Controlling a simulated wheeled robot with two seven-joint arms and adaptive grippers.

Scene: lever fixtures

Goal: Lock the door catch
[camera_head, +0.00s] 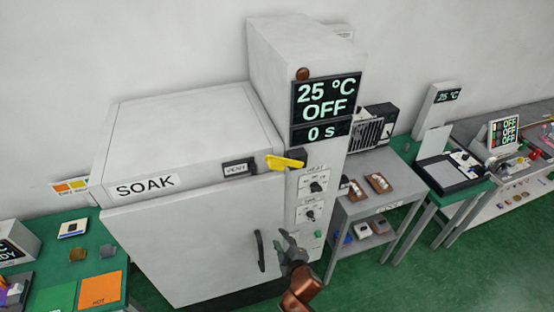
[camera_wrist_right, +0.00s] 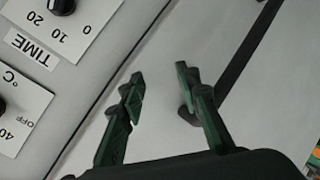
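A yellow lever (camera_head: 286,162) on a dark mount (camera_head: 297,157) sits at the upper right corner of the SOAK oven, at the edge of the control column. It points left, roughly level, and looks like the door catch. The oven door (camera_head: 185,250) appears closed, with a dark upright handle (camera_head: 260,251) near its right edge. My right gripper (camera_head: 290,238) is below the lever, right of the handle. In the right wrist view, its fingers (camera_wrist_right: 158,76) are apart with nothing between them. My left gripper is out of view.
The control column (camera_head: 310,60) carries a display reading 25 °C, OFF, 0 s. Two dials (camera_head: 314,187) and a green button (camera_head: 318,234) are close to my right gripper. A grey shelf cart (camera_head: 375,208) stands to the right, a green bench (camera_head: 85,240) to the left.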

